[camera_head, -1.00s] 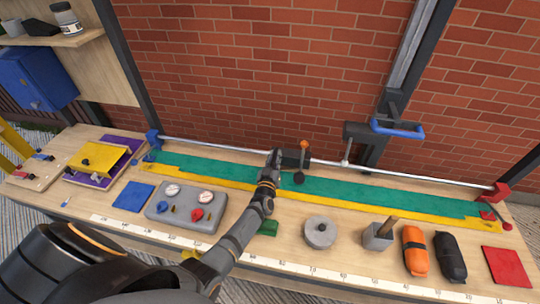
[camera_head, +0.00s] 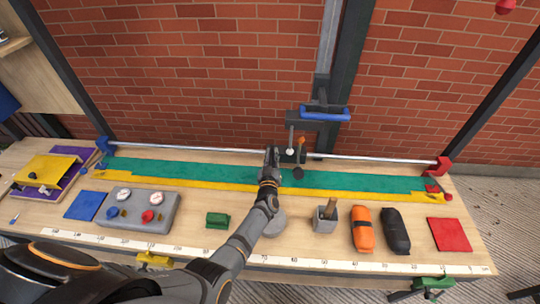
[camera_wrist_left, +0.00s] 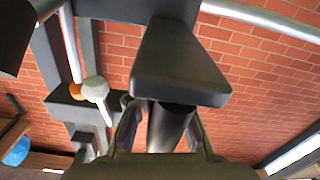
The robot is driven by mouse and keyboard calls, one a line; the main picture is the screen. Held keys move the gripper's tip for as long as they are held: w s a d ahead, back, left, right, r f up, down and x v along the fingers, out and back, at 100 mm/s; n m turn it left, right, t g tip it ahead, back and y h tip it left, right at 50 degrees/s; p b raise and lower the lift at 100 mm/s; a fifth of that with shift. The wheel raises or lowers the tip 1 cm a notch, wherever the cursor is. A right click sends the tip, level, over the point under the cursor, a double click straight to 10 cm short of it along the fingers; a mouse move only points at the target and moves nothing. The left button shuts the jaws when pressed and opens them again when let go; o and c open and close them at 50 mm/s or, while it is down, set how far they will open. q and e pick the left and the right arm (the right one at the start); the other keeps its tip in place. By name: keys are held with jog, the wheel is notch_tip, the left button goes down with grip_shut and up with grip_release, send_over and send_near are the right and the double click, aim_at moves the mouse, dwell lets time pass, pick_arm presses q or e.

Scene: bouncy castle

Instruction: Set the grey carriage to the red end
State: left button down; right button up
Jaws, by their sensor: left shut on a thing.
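The grey carriage (camera_head: 287,158) sits on the long metal rail (camera_head: 200,150), near the middle of its length. It has an orange-topped lever and a dark round knob (camera_head: 298,173). The red end (camera_head: 443,166) is at the rail's right, well apart from the carriage; the blue end (camera_head: 104,145) is at its left. My left gripper (camera_head: 270,162) is at the carriage. In the left wrist view its fingers are shut on a dark round handle (camera_wrist_left: 168,128) below a flat dark block (camera_wrist_left: 180,65). My right gripper is not in view.
A post with a blue-edged bracket (camera_head: 325,114) and a hanging pale knob (camera_head: 290,151) stands behind the carriage. Green and yellow strips (camera_head: 375,181) run along the rail.

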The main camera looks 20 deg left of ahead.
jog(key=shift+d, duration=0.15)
pick_arm(q)
jog(key=c, duration=1.3)
grip_release()
jog(key=shift+c, duration=0.2)
jog(key=shift+o, duration=0.2)
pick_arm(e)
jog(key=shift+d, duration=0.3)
pick_arm(q)
notch_tip(320, 180, up, 10)
jog(key=shift+f, duration=0.1)
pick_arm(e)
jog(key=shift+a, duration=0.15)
